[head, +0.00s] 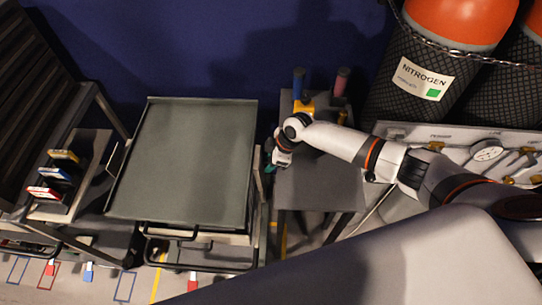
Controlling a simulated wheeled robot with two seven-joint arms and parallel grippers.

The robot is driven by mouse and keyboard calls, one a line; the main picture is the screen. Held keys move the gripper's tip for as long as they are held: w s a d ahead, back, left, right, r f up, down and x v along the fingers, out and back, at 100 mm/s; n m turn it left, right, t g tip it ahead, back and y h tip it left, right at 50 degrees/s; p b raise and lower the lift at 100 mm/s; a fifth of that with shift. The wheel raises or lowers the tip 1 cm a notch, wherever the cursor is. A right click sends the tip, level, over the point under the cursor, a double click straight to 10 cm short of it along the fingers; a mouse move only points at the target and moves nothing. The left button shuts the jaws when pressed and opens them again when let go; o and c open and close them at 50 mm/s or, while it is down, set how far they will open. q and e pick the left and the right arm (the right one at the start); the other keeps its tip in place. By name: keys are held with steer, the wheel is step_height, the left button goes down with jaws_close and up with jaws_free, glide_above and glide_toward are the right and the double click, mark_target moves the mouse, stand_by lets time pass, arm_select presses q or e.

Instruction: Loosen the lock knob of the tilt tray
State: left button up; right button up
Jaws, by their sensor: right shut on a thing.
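The tilt tray (185,160) is a grey-green rectangular tray with a low rim on a dark frame, left of the middle in the head view. My right arm reaches in from the right, and my right gripper (269,158) is at the tray's right side, just below rim height. It is shut on the lock knob, which the gripper and wrist mostly hide. How the knob is turned cannot be seen. My left gripper is not in view.
A grey side table (315,185) stands under my right forearm, with a yellow item and blue and pink-topped things at its back. Nitrogen cylinders (440,75) and a valve panel (490,155) are at the right.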

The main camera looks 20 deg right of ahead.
steer(key=shift+s+r+t+p, duration=0.1)
steer(key=shift+s+t+p, duration=0.1)
steer(key=shift+t+p, duration=0.45)
steer(key=shift+n+t+h+p, duration=0.4)
steer(key=shift+t+h, duration=0.1)
steer(key=shift+t, duration=0.35)
steer(key=shift+a, duration=0.1)
steer(key=o, duration=1)
steer(key=b+v, duration=0.1)
steer(key=v, duration=1.1)
